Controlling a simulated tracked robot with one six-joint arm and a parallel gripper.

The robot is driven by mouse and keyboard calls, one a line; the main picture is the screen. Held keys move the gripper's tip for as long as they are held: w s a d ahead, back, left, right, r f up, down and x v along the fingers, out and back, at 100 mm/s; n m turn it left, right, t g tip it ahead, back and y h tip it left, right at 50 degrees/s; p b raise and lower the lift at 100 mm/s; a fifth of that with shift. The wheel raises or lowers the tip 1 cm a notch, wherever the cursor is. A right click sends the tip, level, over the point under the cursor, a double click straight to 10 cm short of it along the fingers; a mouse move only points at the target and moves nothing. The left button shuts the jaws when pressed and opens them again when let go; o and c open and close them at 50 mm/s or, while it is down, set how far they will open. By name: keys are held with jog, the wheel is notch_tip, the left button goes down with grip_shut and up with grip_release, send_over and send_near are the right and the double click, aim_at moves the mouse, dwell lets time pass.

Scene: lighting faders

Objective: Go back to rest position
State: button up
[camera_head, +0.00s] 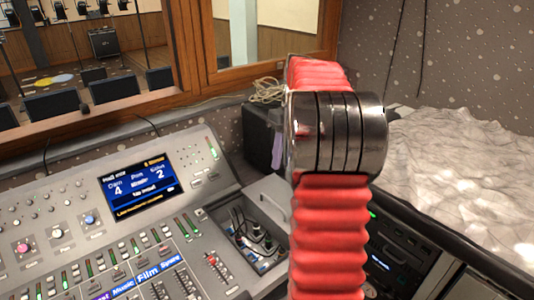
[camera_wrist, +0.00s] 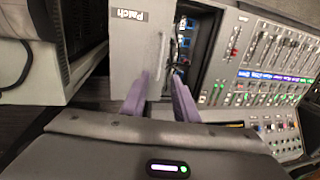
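My gripper (camera_wrist: 161,80) shows in the wrist view with two purple fingers spread apart and nothing between them. It is near the grey lid marked "Patch" (camera_wrist: 128,45) and its handle. The open patch compartment (camera_wrist: 186,40) with cables lies just beyond the fingers; I cannot tell whether anything is touched. In the head view my red arm with its metal joint stands in front and hides most of the gripper. A small purple strip shows left of the joint. The patch compartment (camera_head: 255,240) is just left of my arm there.
The lighting console (camera_head: 110,235) with faders and a lit screen (camera_head: 143,190) fills the lower left. A dark box (camera_head: 258,135) with a coiled cable (camera_head: 266,91) stands behind. A rack unit (camera_head: 395,255) is right of my arm, and a crumpled pale cover (camera_head: 460,160) lies beyond.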

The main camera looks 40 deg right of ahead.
dwell(0.3)
jog(key=s+a+f+m+h, duration=0.1)
jog(key=s+a+f+m, duration=0.1)
jog(key=a+f+m, duration=0.2)
jog(key=s+a+r+n+t, duration=0.1)
jog(key=s+a, duration=0.3)
jog(key=a, duration=0.6)
jog(key=s+a+r+n+t, duration=0.1)
jog(key=s+a, duration=0.4)
jog(key=a, duration=0.6)
jog(key=s+a+r+n+t+h, duration=0.1)
jog(key=s+a+n+t, duration=0.1)
jog(key=a, duration=0.8)
jog(key=shift+s+a+r+n+t, duration=0.15)
jog(key=shift+s+r+n+t, duration=0.15)
jog(key=shift+s+t, duration=0.65)
jog(key=shift+s+g, duration=0.2)
jog(key=shift+g, duration=0.05)
